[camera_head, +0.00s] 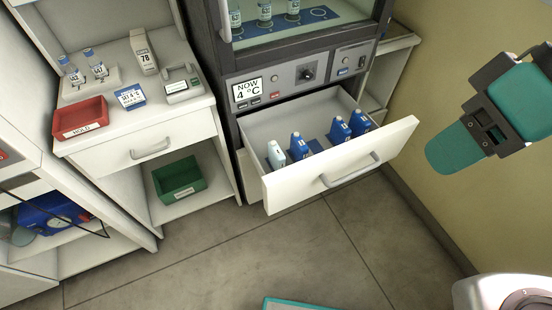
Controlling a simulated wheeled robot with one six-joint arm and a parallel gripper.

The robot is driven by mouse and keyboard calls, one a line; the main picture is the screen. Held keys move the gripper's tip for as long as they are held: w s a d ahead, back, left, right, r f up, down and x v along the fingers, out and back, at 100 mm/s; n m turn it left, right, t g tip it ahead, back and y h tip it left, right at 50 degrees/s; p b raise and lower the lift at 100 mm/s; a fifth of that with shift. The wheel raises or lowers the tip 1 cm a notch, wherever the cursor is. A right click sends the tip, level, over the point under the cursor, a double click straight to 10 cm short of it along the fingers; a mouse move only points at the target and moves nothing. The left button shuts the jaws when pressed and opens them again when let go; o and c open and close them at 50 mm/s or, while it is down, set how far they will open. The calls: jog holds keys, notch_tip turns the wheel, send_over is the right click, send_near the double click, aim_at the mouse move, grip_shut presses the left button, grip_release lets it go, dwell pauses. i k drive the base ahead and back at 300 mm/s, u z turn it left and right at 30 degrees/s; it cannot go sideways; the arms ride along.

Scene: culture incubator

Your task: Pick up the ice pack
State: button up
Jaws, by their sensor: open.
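Several blue, upright, bottle-like packs stand in the open white drawer (390,143). One is at the left (299,147), and two stand close together at the right (338,130) (359,123). A pale pack (276,155) stands at the drawer's left end. A low dark-blue piece (314,146) is beside the left blue pack. I cannot tell which of these is the ice pack, as their labels are too small to read. My gripper (488,127), teal and dark grey, is at the upper right. It is open and empty, apart from the drawer and right of it.
The drawer is under a glass-fronted incubator (300,75) with vials inside; its display reads 4 °C. Left, a counter holds a red HOLD tray (80,119), a blue sign (131,97) and instruments. A green bin (179,180) is on the shelf below. The floor before the drawer is mostly clear.

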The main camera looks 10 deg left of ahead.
aim_at(277, 158)
jog(key=k, duration=0.5)
jog(key=u, duration=2.3)
jog(key=i, duration=1.85)
jog(key=z, duration=1.85)
